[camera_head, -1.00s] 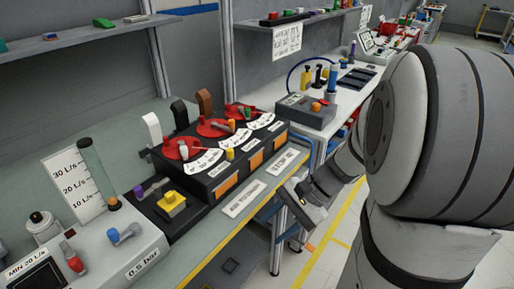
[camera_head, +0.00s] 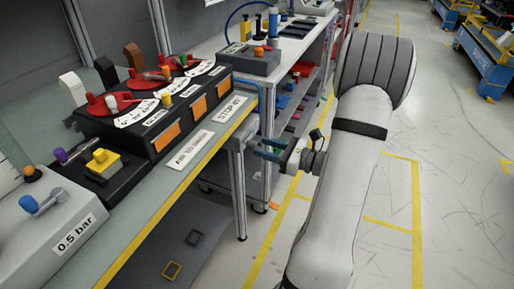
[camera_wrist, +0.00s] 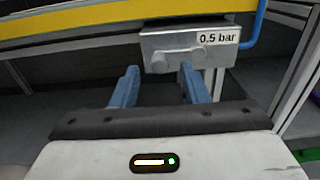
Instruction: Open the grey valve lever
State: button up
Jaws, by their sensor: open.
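The grey valve lever (camera_wrist: 177,56) is on the front of a small grey box (camera_wrist: 205,63) labelled 0.5 bar, below the yellow table edge in the wrist view. The lever lies roughly level, rising slightly to the right. My gripper (camera_wrist: 158,69) is open and empty, with its two blue fingers pointing at the box. The lever shows above and between the fingertips; I cannot tell the exact gap. In the head view my gripper (camera_head: 262,149) is near the table's front corner. The lever cannot be made out there.
The workbench (camera_head: 192,187) has a yellow front edge (camera_head: 150,240). On it stand a black panel (camera_head: 150,128) with red discs and a 0.5 bar unit with a blue lever (camera_head: 42,202). A blue hose (camera_wrist: 257,25) runs right of the grey box. Floor to the right is clear.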

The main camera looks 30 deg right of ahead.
aim_at(256, 146)
jog(key=shift+x, duration=1.5)
jog(key=shift+s, duration=0.1)
jog(key=shift+c, duration=0.3)
grip_shut()
jog(key=shift+a, duration=0.15)
jog(key=shift+f+b, duration=0.15)
jog(key=shift+b, duration=0.15)
